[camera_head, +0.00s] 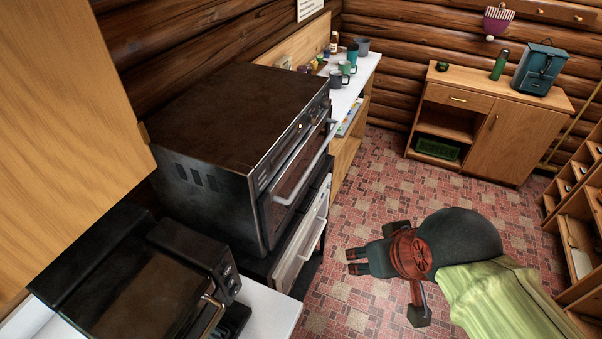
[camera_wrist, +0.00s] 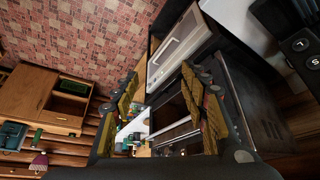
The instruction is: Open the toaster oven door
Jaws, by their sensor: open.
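The toaster oven (camera_head: 215,125) is a large dark box in the head view. Its front faces right, with a row of controls along the top edge. Its door (camera_head: 290,185) looks shut, and a pale bar handle (camera_head: 308,163) runs across it. My gripper (camera_head: 362,261) is over the floor to the right of the oven front, apart from it. In the wrist view, my gripper (camera_wrist: 165,95) has its two fingers spread and empty. The handle bar (camera_wrist: 172,133) shows between them, beyond the fingertips. The fingers hide part of the door.
A white-fronted appliance (camera_head: 301,250) stands beneath the oven. A smaller black appliance (camera_head: 140,290) sits at the lower left. Mugs (camera_head: 345,68) stand on the white counter beyond. A wooden cabinet (camera_head: 510,135) is at the back. The tiled floor (camera_head: 385,185) between is clear.

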